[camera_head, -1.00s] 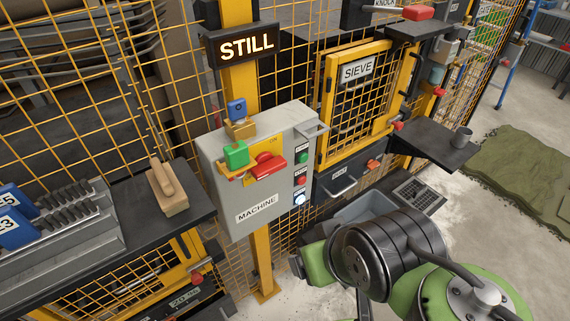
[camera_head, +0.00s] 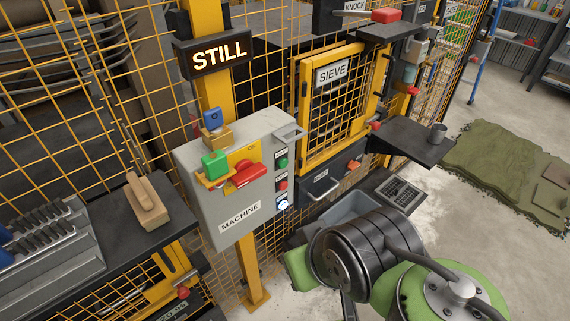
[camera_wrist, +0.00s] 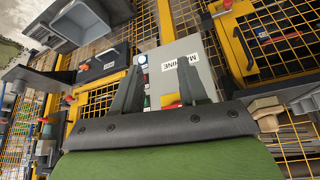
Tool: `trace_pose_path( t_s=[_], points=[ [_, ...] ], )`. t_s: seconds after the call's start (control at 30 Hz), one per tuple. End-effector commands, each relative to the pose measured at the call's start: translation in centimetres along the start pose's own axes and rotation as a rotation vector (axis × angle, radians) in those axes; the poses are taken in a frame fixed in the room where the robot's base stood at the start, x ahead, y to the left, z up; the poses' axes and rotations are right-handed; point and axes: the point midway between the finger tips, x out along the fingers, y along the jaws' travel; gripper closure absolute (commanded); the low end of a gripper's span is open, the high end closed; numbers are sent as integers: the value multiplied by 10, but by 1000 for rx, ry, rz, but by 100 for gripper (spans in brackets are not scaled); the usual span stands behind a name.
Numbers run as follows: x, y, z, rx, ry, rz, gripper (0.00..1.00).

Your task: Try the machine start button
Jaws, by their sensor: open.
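The grey machine box (camera_head: 225,200), labelled MACHINE, hangs on a yellow fence post. Its right side carries a column of buttons: a green button (camera_head: 283,162) on top, a red button (camera_head: 283,184) below it and a pale lit button (camera_head: 283,202) at the bottom. Their small tags are too small to read. A red switch handle (camera_head: 248,175) sits on a yellow plate, with a green padlock (camera_head: 214,164) beside it. In the wrist view, my gripper (camera_wrist: 161,66) is open and empty, its fingers in front of the box (camera_wrist: 208,62). The pale button (camera_wrist: 142,59) shows near the left fingertip.
A lit STILL sign (camera_head: 213,55) hangs above the box. A dark bench (camera_head: 125,220) with a wooden block (camera_head: 148,203) stands left. Mesh fencing surrounds these.

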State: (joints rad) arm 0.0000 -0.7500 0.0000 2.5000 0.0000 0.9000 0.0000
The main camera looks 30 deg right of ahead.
Motion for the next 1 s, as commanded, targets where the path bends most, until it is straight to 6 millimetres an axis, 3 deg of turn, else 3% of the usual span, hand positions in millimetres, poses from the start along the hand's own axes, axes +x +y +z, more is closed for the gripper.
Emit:
trace_pose_path(
  t_s=[0.03,0.27,1.0],
  points=[
    [0,0,0,0,0,0,66],
    [0,0,0,0,0,0,100],
    [0,0,0,0,0,0,100]
  ],
)
